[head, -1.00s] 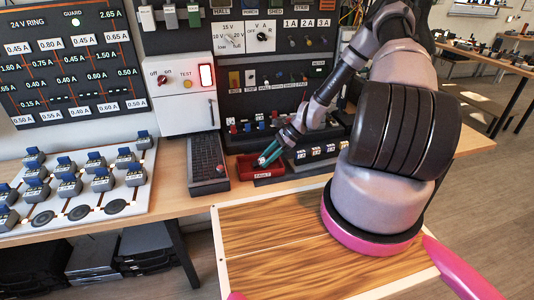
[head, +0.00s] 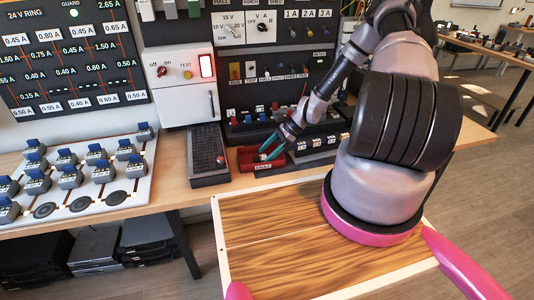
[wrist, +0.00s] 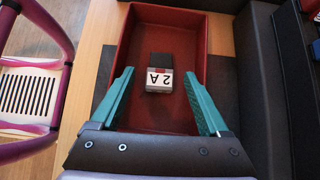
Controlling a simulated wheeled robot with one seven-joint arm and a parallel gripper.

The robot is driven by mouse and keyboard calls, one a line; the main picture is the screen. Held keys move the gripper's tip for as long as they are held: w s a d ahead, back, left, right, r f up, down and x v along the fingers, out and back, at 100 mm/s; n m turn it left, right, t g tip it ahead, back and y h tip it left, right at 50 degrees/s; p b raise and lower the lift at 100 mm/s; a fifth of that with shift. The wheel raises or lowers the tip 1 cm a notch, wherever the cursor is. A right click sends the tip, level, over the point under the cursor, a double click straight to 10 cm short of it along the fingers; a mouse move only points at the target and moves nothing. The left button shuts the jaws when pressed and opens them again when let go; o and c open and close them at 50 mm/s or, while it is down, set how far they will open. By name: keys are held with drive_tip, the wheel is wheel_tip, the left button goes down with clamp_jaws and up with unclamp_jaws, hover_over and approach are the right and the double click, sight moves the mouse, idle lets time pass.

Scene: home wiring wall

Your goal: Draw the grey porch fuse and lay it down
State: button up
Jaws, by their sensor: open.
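My gripper (wrist: 162,105) is open over the red tray (wrist: 185,20), its two teal fingers spread apart. In the wrist view a small dark fuse block (wrist: 160,62) with a white "2 A" label lies on the tray floor, between and beyond the fingertips, not held. The head view shows my gripper (head: 271,152) at the red tray (head: 248,163) on the bench; the block inside is too small to make out there. I cannot tell from the frames whether this block is the grey porch fuse.
A dark panel with a row of labelled fuse positions (head: 275,72) stands behind the tray. A dark slotted strip (head: 207,155) lies left of the tray, and a white board with blue-topped blocks (head: 130,190) is farther left. A white switch box (head: 185,100) hangs above.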

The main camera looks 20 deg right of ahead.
drive_tip(key=v, duration=1)
drive_tip(key=shift+d+r, duration=0.25)
drive_tip(key=s+a+r+n+t+h, duration=0.1)
drive_tip(key=s+r+n+h, duration=0.15)
drive_tip(key=r, duration=0.75)
drive_tip(key=s+r+n+h, duration=0.1)
drive_tip(key=r+n+h, duration=0.15)
drive_tip(key=r, duration=0.75)
drive_tip(key=s+a+r+n+t+h, duration=0.15)
drive_tip(key=r+n, duration=0.25)
drive_tip(key=r, duration=0.6)
drive_tip(key=s+a+r+n+t, duration=0.2)
drive_tip(key=s+r+n+t, duration=0.2)
drive_tip(key=s+r, duration=1.2)
drive_tip(key=shift+s+n+t, duration=0.35)
drive_tip(key=shift+s+n, duration=0.05)
drive_tip(key=shift+s, duration=0.3)
